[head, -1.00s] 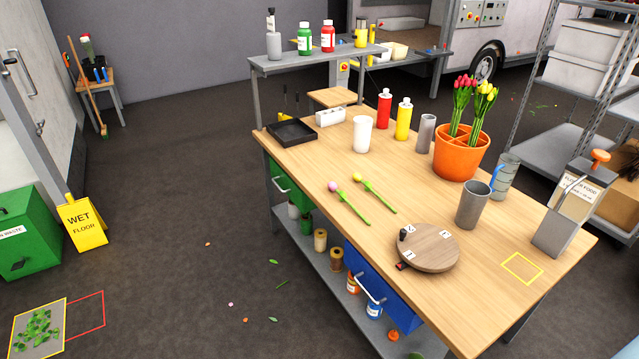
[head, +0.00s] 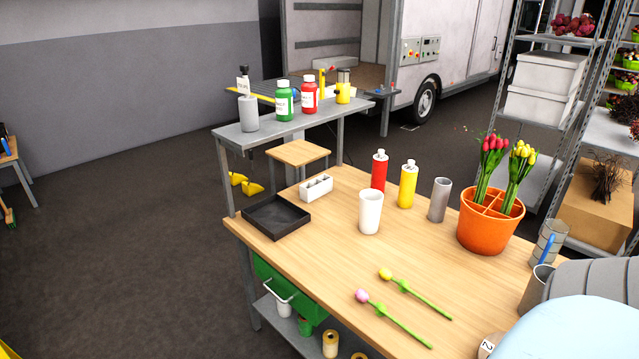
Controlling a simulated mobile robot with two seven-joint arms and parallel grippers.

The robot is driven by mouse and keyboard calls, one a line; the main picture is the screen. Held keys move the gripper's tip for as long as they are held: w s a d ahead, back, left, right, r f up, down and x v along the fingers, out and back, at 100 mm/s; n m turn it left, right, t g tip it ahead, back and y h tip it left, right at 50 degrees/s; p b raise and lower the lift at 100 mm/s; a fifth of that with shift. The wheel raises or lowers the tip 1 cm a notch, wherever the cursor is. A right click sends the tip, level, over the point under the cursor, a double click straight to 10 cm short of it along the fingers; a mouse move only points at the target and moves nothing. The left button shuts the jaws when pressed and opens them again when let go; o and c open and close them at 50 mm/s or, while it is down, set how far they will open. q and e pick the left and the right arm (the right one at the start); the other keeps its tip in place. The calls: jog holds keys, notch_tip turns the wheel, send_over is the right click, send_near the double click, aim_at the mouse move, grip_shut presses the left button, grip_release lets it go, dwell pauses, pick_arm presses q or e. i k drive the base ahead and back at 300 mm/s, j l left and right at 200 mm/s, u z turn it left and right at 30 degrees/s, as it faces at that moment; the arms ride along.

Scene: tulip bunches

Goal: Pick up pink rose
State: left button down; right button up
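A single stem with a pale pink-lilac bloom, the pink rose (head: 362,296), lies flat on the wooden worktable (head: 330,262) in the lower middle of the head view. Its green stem runs toward the lower right. A similar stem with a yellow bloom (head: 386,274) lies just behind it, roughly parallel and apart from it. Neither of my grippers shows in the head view. A large pale blue and grey shape, probably part of my arm, covers the lower right corner and hides that end of the table.
An orange divided pot (head: 486,232) holds red and yellow tulips. A white cup (head: 370,212), red bottle (head: 379,172), yellow bottle (head: 407,187) and grey cylinder (head: 439,200) stand behind the stems. A black tray (head: 275,219) sits at the left corner. The table around the blooms is clear.

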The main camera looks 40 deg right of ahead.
aim_at(361, 296)
jog(key=i+z, duration=0.1)
jog(key=i, duration=0.75)
jog(key=i+j, duration=0.15)
jog(key=i, duration=0.7)
jog(key=i+l+u, duration=0.1)
jog(key=i, duration=0.4)
jog(key=i+l+u, duration=0.1)
jog(key=i+l, duration=0.2)
jog(key=i, duration=0.2)
jog(key=u, duration=8.75)
